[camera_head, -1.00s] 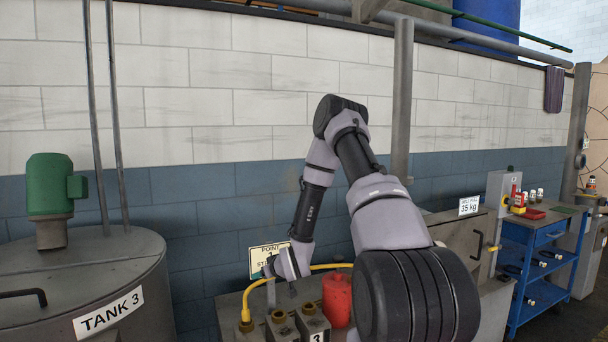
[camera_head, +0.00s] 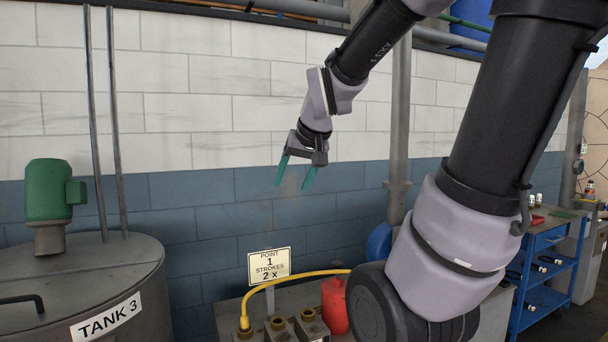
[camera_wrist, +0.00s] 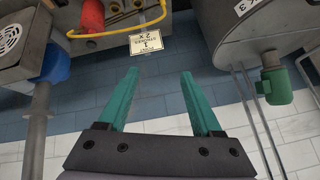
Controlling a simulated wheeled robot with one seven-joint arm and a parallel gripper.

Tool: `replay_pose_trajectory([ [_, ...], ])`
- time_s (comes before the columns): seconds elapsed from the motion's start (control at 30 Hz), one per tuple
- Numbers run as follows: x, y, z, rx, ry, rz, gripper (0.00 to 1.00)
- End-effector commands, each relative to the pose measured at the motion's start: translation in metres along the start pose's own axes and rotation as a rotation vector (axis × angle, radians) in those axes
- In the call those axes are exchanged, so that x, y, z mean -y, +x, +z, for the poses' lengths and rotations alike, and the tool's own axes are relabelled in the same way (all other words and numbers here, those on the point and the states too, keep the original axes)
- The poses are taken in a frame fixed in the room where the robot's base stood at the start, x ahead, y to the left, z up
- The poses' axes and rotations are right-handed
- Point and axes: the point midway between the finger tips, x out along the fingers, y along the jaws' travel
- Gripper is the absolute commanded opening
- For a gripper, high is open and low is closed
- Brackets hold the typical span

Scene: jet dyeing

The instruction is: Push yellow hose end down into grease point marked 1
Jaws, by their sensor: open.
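The yellow hose (camera_head: 290,278) arches over the bench top from behind the red container. Its left end (camera_head: 245,320) points down at the leftmost brass fitting (camera_head: 245,333); I cannot tell how deep it sits. More brass fittings on blocks (camera_head: 278,324) stand to its right. A sign (camera_head: 269,265) behind them reads "POINT 1 STROKES 2 x". My gripper (camera_head: 297,183) is open and empty, high above the sign and well apart from the hose. In the wrist view, the hose (camera_wrist: 115,33) and the sign (camera_wrist: 146,42) lie beyond my open fingertips (camera_wrist: 160,74).
A red container (camera_head: 335,306) stands right of the fittings. Tank 3 (camera_head: 90,285) with its green motor (camera_head: 50,200) is at the left. A blue round part (camera_head: 379,241) and a blue cart (camera_head: 545,265) are at the right. The space around my gripper is clear.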

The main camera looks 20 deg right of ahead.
Motion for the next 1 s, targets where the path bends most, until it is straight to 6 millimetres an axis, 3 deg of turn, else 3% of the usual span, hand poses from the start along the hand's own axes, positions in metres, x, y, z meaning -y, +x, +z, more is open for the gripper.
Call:
replay_pose_trajectory([
  [0.03,0.002,-0.021,0.011,0.002,0.027,-0.018,0.66],
  [0.1,0.003,-0.043,0.028,0.023,0.066,-0.039,0.66],
  [0.3,0.004,-0.075,0.059,0.065,0.129,-0.080,0.66],
  [1.0,0.004,-0.079,0.064,0.074,0.138,-0.085,0.66],
])
